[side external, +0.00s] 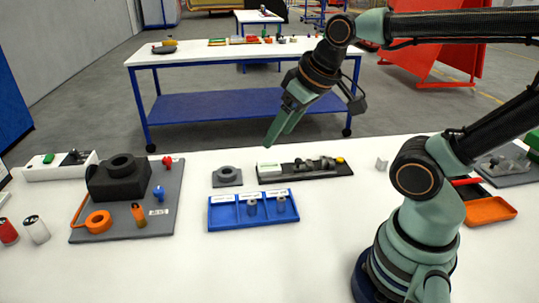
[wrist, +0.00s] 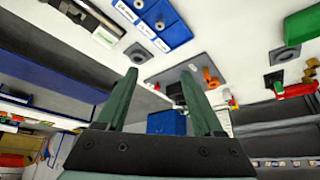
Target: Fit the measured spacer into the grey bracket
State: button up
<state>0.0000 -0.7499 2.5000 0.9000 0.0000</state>
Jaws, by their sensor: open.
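My gripper (side external: 270,142) is open and empty, raised above the back of the white table. Its two green fingers stand apart in the wrist view (wrist: 159,74). A blue tray (side external: 230,222) has labelled compartments whose print is too small to read. Two small grey cylindrical spacers, one in the middle (side external: 252,207) and one at the right (side external: 281,204), stand in it. The tray also shows in the wrist view (wrist: 178,36). Behind it lies a grey square block with a round opening (side external: 227,176), possibly the bracket; it also shows in the wrist view (wrist: 138,53).
A dark gauge with a display (side external: 305,168) lies behind the tray. Left is a grey board (side external: 160,226) with a black housing (side external: 119,178), an orange ring and coloured knobs. A small pale angled piece (side external: 381,163) stands right of the gauge. The front middle of the table is clear.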

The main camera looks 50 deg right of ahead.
jog(key=m+g, duration=0.6)
jog(key=m, duration=1.9)
send_over(323, 157)
jog(key=f, duration=1.6)
jog(key=shift+s+f, duration=0.2)
jog(key=shift+s, duration=0.15)
jog(key=shift+w+f, duration=0.15)
jog(key=shift+f, duration=1.2)
jog(key=shift+w+f, duration=0.15)
jog(key=shift+f, duration=1.15)
grip_shut()
